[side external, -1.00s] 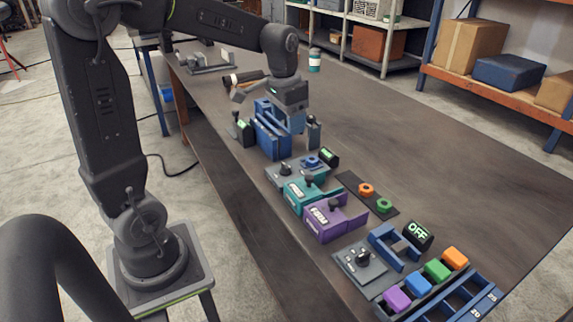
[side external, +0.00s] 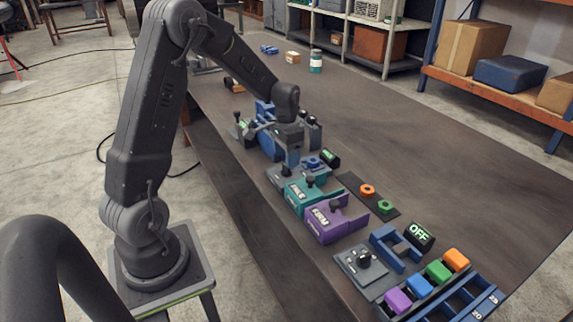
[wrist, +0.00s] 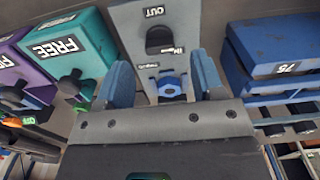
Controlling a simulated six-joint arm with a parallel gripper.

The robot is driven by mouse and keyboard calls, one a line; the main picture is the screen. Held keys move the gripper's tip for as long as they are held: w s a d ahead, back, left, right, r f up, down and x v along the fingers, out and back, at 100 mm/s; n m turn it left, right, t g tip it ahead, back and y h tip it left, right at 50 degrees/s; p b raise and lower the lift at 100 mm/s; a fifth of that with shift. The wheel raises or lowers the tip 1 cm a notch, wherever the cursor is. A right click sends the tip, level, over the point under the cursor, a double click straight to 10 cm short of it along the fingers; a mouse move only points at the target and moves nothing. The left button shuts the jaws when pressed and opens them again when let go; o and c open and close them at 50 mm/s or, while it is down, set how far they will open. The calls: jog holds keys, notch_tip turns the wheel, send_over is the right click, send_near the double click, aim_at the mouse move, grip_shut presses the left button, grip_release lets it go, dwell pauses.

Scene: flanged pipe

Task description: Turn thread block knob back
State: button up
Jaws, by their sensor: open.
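A grey block (side external: 275,179) lies among the row of fixtures on the bench. In the wrist view the block (wrist: 125,14) carries an OUT label, an IN label and a small label too blurred to read. It bears a black knob (wrist: 159,40) and a blue knob (wrist: 169,86), which also show in the side view as a black knob (side external: 286,171) and a blue knob (side external: 312,162). My gripper (wrist: 162,78) is open and empty, its blue fingers on either side of the blue knob. In the side view my gripper (side external: 292,158) is over the block's far end; its exact height is unclear.
A teal block (side external: 304,192) marked FREE and a purple block (side external: 330,222) stand on the near side. A blue block (side external: 266,147) stands close behind my gripper.

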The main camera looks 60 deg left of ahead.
aim_at(286, 170)
jog(key=shift+f, duration=1.8)
jog(key=shift+c, duration=0.4)
jog(key=c, duration=0.9)
jog(key=shift+o, duration=0.2)
jog(key=n, duration=0.5)
jog(key=shift+n, duration=2.4)
